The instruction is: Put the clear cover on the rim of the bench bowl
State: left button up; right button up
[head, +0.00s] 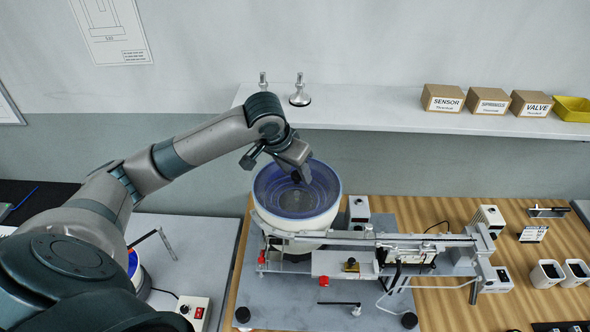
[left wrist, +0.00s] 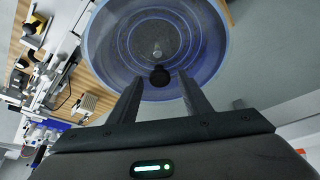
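The bench bowl (head: 288,224) is a white round bowl on the machine at the middle of the head view. The clear cover (head: 268,194), a bluish see-through disc, lies over its mouth and looks seated on the rim; exact contact all round cannot be told. In the left wrist view the cover (left wrist: 100,45) shows with a dark knob (left wrist: 160,77) near its lower edge. My left gripper (head: 302,176) is above the cover. Its fingers (left wrist: 161,88) are apart on both sides of the knob, with gaps showing, so it looks open. My right gripper is not in view.
A linear rail (head: 420,241) runs right from the bowl. A shelf (head: 385,116) behind holds labelled boxes (head: 443,98), a yellow bin (head: 572,108) and metal feet (head: 300,95). Small black-and-white containers (head: 547,273) stand at the right. A switch box (head: 193,309) lies lower left.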

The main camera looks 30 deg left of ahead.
pick_arm(q)
jog(key=shift+r, duration=0.75)
jog(key=b+v, duration=0.4)
jog(key=v, duration=0.7)
jog(key=shift+s+r, duration=0.2)
jog(key=shift+r, duration=0.15)
jog(key=shift+s+f, duration=0.1)
jog(key=shift+s, duration=0.05)
